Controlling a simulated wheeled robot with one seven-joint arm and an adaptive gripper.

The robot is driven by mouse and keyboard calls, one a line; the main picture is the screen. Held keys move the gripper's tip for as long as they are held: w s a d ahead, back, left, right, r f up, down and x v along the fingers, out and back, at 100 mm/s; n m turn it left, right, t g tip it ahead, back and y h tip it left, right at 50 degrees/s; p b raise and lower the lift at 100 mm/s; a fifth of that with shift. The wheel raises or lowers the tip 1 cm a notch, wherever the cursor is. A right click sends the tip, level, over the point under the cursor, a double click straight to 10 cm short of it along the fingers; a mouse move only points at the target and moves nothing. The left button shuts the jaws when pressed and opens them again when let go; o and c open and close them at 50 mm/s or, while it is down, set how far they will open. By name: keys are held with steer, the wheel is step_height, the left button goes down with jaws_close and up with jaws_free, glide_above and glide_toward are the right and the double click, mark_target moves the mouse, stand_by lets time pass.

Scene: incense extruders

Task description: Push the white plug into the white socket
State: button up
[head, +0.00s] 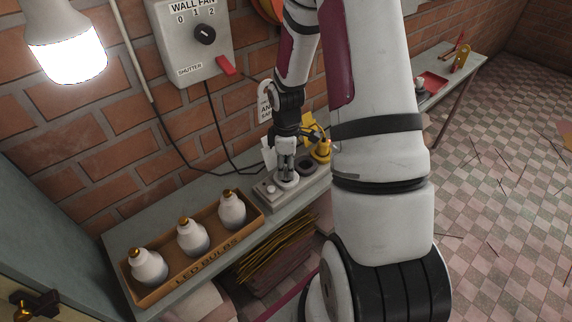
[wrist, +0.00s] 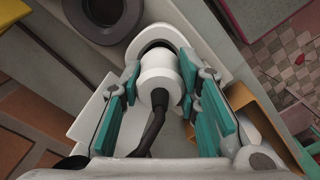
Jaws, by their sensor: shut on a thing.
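The white plug (wrist: 158,72) is held between the two teal finger pads of my gripper (wrist: 158,100), with its black cable running back toward the wrist. The white socket (wrist: 183,37) is a round white ring just beyond the plug in the wrist view; a dark strip of its opening shows past the plug's front. I cannot tell whether the plug's front is inside the ring or just above it. In the head view my gripper (head: 286,162) points down over the white socket (head: 287,182) on the grey socket block (head: 268,193). The fingers largely hide the plug there.
A dark round socket (wrist: 103,12) is beside the white one, and a yellow plug (head: 321,148) stands farther along the block. A box labelled LED BULBS (head: 172,284) with three bulbs is on the bench to the left. A brick wall with a WALL FAN switch box (head: 190,45) is behind.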

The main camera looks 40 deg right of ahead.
mark_target(286, 162)
steer(key=shift+f, duration=0.7)
steer(key=o, duration=1.2)
steer(key=shift+o, duration=0.2)
step_height(286, 162, up, 11)
steer(key=shift+r, duration=0.5)
